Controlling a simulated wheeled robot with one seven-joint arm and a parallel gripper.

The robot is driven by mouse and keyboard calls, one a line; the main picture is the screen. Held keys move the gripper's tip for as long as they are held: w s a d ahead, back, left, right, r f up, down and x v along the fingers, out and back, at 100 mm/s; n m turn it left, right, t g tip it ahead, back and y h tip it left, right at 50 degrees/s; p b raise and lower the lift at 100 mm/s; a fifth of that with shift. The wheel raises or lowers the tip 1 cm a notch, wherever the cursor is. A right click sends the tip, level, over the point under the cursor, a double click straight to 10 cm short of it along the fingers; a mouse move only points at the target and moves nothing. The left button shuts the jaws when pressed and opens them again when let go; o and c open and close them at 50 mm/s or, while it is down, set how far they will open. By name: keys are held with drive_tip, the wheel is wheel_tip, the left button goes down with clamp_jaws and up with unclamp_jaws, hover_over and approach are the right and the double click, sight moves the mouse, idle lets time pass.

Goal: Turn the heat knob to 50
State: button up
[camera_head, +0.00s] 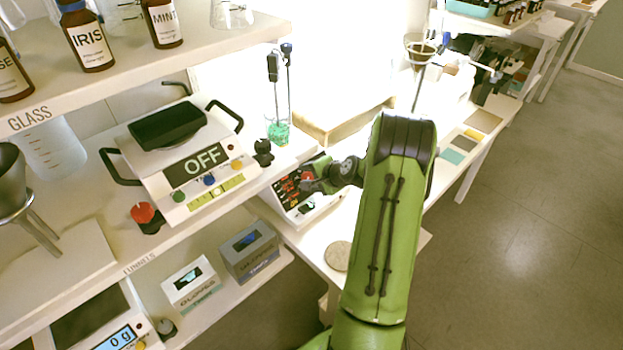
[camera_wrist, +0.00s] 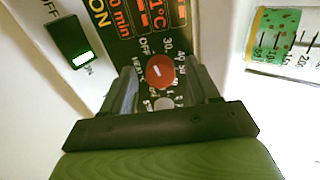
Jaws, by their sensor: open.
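The red heat knob (camera_wrist: 161,70) sits on a dark panel (camera_wrist: 125,22) with OFF, 30, 40 and further numbers around it. A short white mark shows on the knob's face, but I cannot tell exactly which number it indicates. My gripper (camera_wrist: 161,82) is open, with one finger on each side of the knob; I cannot tell whether they touch it. A grey knob (camera_wrist: 164,103) lies just below the red one, partly between the fingers. In the head view, my gripper (camera_head: 313,185) is at the front of the white device (camera_head: 326,207), largely covering the red knob.
A measuring vessel with green contents (camera_wrist: 284,38) is at the right. In the head view, a scale-like device reading OFF (camera_head: 170,188) stands left, and a round disc (camera_head: 338,256) lies below.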

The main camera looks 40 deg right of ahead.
drive_tip(key=c, duration=1)
drive_tip(key=shift+c, duration=0.2)
drive_tip(key=shift+m, duration=0.3)
